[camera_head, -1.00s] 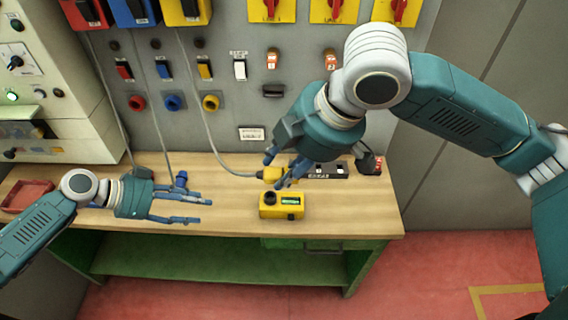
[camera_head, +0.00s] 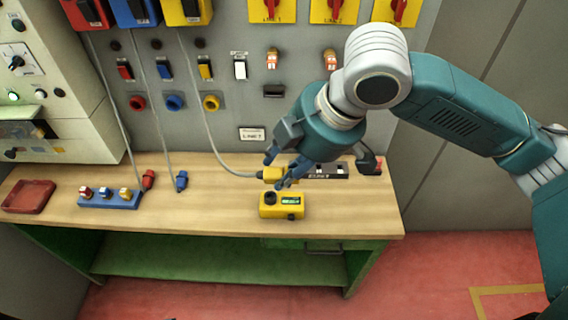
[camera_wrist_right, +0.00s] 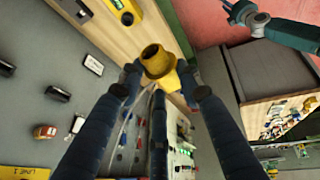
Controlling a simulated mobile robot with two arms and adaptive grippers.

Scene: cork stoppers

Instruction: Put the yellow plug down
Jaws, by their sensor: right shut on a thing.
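The yellow plug (camera_head: 272,174) is between the fingers of my right gripper (camera_head: 277,172), which is shut on it. The plug is just behind the yellow tester box, at or slightly above the bench; I cannot tell if it touches. Its grey cable runs left and up to the wall panel. My left gripper is out of the head view; a teal arm at the top right of the wrist view ends in what looks like my left gripper (camera_wrist_right: 243,14), too small to read.
The yellow tester box (camera_head: 281,205) is in front of the plug. A dark strip (camera_head: 327,171) lies to its right. Red (camera_head: 148,179) and blue (camera_head: 181,180) plugs, a blue rack (camera_head: 110,202) and a red tray (camera_head: 28,197) are left. The bench between is clear.

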